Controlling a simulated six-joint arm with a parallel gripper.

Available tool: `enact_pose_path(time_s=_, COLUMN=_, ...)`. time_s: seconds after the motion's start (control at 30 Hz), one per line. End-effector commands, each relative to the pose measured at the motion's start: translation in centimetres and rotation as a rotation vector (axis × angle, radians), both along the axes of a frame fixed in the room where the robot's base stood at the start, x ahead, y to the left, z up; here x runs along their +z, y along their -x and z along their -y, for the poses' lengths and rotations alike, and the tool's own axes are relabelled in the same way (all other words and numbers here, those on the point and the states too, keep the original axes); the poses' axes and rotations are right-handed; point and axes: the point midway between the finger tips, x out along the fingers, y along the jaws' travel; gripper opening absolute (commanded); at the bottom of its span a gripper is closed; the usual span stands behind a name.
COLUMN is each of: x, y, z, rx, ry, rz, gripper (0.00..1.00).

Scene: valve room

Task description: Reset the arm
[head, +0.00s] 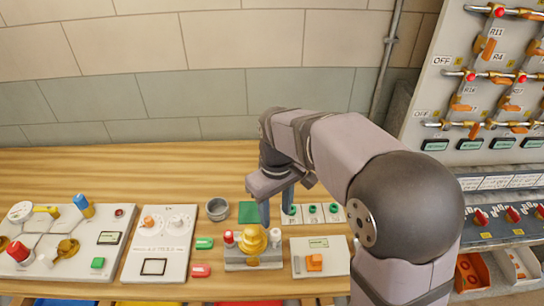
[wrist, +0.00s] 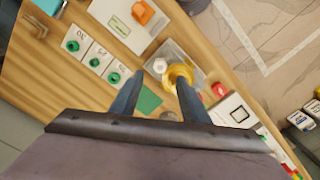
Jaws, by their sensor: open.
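My gripper (head: 276,207) hangs above the wooden bench in the head view, its blue fingers pointing down and apart. In the wrist view its two fingers (wrist: 160,80) are spread with nothing held between them. Beyond the fingertips is a grey fixture (wrist: 187,59) with a yellow knob (wrist: 180,75); the right finger overlaps the knob in the picture. I cannot tell the exact gap, but the gripper looks clear of it. The same yellow knob shows in the head view (head: 253,240).
A panel with an orange knob (head: 314,263) and green-button tiles (head: 313,211) are on the right. A valve rack (head: 490,75) stands far right. The rear bench is bare.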

Motion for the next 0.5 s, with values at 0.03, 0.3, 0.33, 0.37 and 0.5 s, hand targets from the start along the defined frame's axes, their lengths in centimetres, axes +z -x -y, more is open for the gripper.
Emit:
enact_pose_path(time_s=0.03, x=0.0, y=0.0, z=0.0, rx=0.0, ry=0.0, rz=0.0, gripper=0.42)
enact_pose_path(time_s=0.3, x=-2.0, y=-0.7, z=-0.2, rx=-0.167, ry=-0.024, rz=0.059, gripper=0.42)
enact_pose_path(time_s=0.33, x=-2.9, y=-0.1, z=0.0, rx=-0.186, ry=-0.022, rz=0.05, gripper=0.42)
enact_pose_path(time_s=0.37, x=-3.7, y=0.6, z=0.2, rx=-0.203, ry=-0.018, rz=0.041, gripper=0.42)
enact_pose_path(time_s=0.5, x=-6.7, y=5.1, z=2.0, rx=-0.28, ry=-0.001, rz=0.002, gripper=0.42)
